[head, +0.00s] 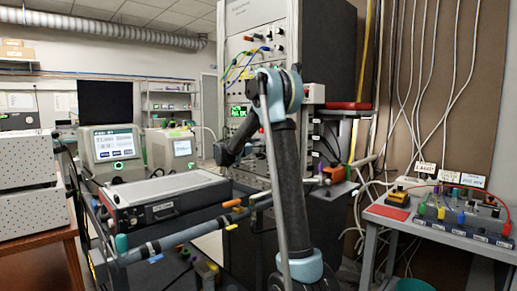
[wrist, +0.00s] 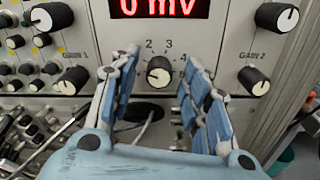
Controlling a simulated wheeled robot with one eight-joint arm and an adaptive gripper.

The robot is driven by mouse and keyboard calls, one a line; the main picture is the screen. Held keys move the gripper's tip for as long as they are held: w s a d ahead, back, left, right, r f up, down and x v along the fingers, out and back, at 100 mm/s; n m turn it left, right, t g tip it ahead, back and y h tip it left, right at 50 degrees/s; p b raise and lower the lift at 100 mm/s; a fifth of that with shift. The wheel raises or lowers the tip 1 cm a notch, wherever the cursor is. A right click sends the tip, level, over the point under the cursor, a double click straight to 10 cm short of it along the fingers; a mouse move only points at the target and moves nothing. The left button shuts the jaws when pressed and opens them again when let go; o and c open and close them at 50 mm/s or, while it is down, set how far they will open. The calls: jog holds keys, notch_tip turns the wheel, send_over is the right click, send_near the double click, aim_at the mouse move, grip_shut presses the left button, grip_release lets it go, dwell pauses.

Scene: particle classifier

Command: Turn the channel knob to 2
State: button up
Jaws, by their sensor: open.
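The channel knob is a small black knob with a pale face (wrist: 159,74), in the middle of the wrist view. Numbers including 2, 3 and 4 are printed in an arc above it, with 2 at its upper left. I cannot tell surely which number its pointer marks. My gripper (wrist: 160,66) is open, with one blue-padded finger to the left of the knob and one to the right. Gaps show between the knob and both fingers. The left finger may hide part of the number arc. In the head view my arm reaches toward the instrument rack, and the knob cannot be made out.
A red "0 mV" display (wrist: 158,8) is above the knob. The GAIN 1 knob (wrist: 72,80) is at left and the GAIN 2 knob (wrist: 254,80) at right, outside my fingers. Cables hang below. In the head view, the tall rack (head: 240,60) stands behind a cart with a black case (head: 160,195).

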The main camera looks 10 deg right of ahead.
grip_shut()
dwell(0.4)
jog(key=shift+m, duration=0.3)
jog(key=shift+s+d+f+m, duration=0.1)
jog(key=shift+m, duration=4)
